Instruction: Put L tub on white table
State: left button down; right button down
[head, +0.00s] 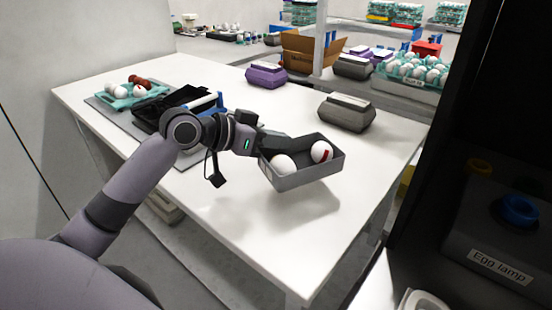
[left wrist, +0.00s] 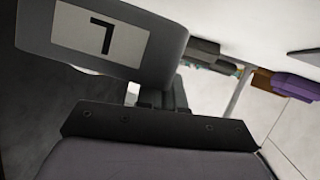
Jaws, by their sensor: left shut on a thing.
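The L tub (head: 312,176) is a small open grey box with two eggs in it, one marked with red. My left gripper (head: 264,151) is shut on the tub's left end and holds it over the white table (head: 230,225). A shadow on the tabletop below suggests a gap under the tub. In the left wrist view the tub (left wrist: 168,42) fills the upper left, its white label showing an upside-down L. The fingertips are largely hidden in the head view. My right gripper is not in view.
On the table are a dark grey egg carton (head: 346,113), a purple carton (head: 265,76), a black case (head: 160,112) and a teal egg tray (head: 122,101) at the left. The egg lamp (head: 500,240) stands at right. The table's front middle is clear.

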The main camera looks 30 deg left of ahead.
pick_arm(q)
notch_tip(320, 180, down, 4)
jog(key=shift+f+b, duration=0.1)
jog(key=shift+b, duration=0.2)
jog(key=shift+f, duration=0.1)
jog(key=shift+f, duration=0.4)
jog(key=c, duration=1.3)
grip_release()
